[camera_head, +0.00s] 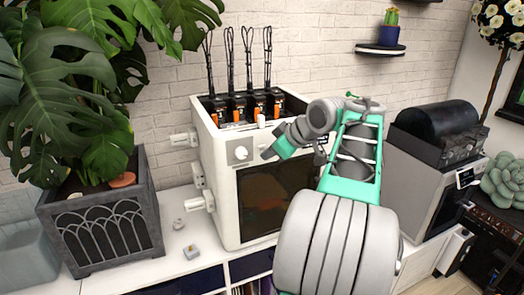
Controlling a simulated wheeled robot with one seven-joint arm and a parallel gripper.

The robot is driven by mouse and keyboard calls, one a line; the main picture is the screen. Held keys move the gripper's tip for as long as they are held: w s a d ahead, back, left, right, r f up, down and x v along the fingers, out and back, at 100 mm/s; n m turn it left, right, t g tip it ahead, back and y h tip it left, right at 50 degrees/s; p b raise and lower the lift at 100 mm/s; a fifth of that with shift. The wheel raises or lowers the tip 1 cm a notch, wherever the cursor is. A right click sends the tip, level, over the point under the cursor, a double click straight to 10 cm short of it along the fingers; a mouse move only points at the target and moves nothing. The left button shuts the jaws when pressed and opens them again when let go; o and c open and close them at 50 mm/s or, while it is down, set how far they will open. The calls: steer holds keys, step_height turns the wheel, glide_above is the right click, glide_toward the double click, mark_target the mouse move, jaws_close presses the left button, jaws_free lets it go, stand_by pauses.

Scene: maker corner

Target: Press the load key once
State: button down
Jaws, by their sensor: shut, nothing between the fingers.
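A white boxy machine (216,170) with a dark front window (262,198) stands on the white counter. I cannot tell which part is the load key; my arm covers the right part of the front. My gripper (267,154) is shut and empty, in front of the upper front panel, just right of the knob. I cannot tell whether it touches the panel.
A large leafy plant in a grey planter (102,225) stands left of the machine. A small grey-white block (191,252) lies on the counter (150,272). A grey machine with a black drum (440,120) stands at the right. A cactus shelf (380,49) hangs above.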

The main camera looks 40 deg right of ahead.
steer(key=shift+s+a+b, duration=0.15)
steer(key=shift+s+a, duration=0.1)
steer(key=shift+s, duration=0.55)
steer(key=shift+s+a+b, duration=0.15)
steer(key=shift+s+a, duration=0.05)
steer(key=shift+s, duration=0.55)
steer(key=shift+s+a+b, duration=0.15)
steer(key=shift+s+a, duration=0.1)
steer(key=shift+s, duration=0.55)
